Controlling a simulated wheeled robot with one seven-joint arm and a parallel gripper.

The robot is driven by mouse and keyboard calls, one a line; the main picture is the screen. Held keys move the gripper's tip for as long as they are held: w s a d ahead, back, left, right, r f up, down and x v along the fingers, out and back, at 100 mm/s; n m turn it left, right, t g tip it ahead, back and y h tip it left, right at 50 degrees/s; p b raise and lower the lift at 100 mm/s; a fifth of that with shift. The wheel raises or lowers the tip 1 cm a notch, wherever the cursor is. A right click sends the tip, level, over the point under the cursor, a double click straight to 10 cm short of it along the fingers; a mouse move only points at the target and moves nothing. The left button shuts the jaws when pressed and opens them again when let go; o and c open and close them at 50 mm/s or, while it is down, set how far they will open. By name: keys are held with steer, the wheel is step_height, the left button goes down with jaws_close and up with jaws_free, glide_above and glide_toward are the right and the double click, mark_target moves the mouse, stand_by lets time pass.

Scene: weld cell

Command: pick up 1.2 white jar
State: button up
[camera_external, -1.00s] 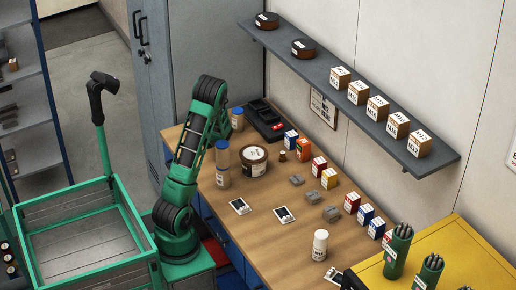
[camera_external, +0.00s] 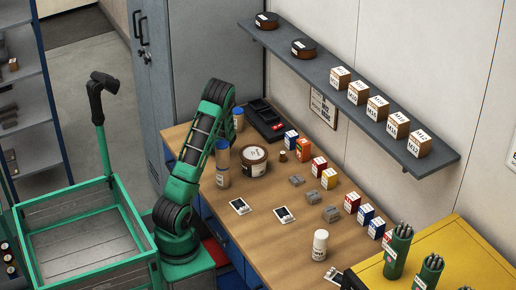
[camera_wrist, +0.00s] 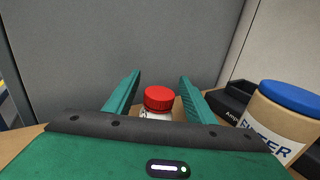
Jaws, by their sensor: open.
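A white jar with a red cap (camera_wrist: 158,98) stands between the two green fingers of my gripper (camera_wrist: 160,77) in the wrist view. The fingers are apart, one on each side of the jar, and do not visibly close on it. The jar's lower part is hidden by my gripper's body. In the external view this jar and my gripper's fingers are hidden behind my arm. Another white jar (camera_external: 320,245), with a white cap, stands on the bench's front part in the external view, far from my gripper.
A blue-lidded jar (camera_wrist: 280,130) stands close on the right in the wrist view, with a black tray (camera_wrist: 233,101) behind it. A grey cabinet (camera_external: 200,60) rises behind the bench (camera_external: 275,245). Boxes line the bench's wall side under a shelf (camera_external: 330,80).

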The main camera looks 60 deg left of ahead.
steer(key=shift+w+a, duration=0.35)
steer(key=shift+a, duration=0.1)
steer(key=shift+c, duration=0.3)
steer(key=c, duration=1.1)
steer(key=shift+r, duration=0.1)
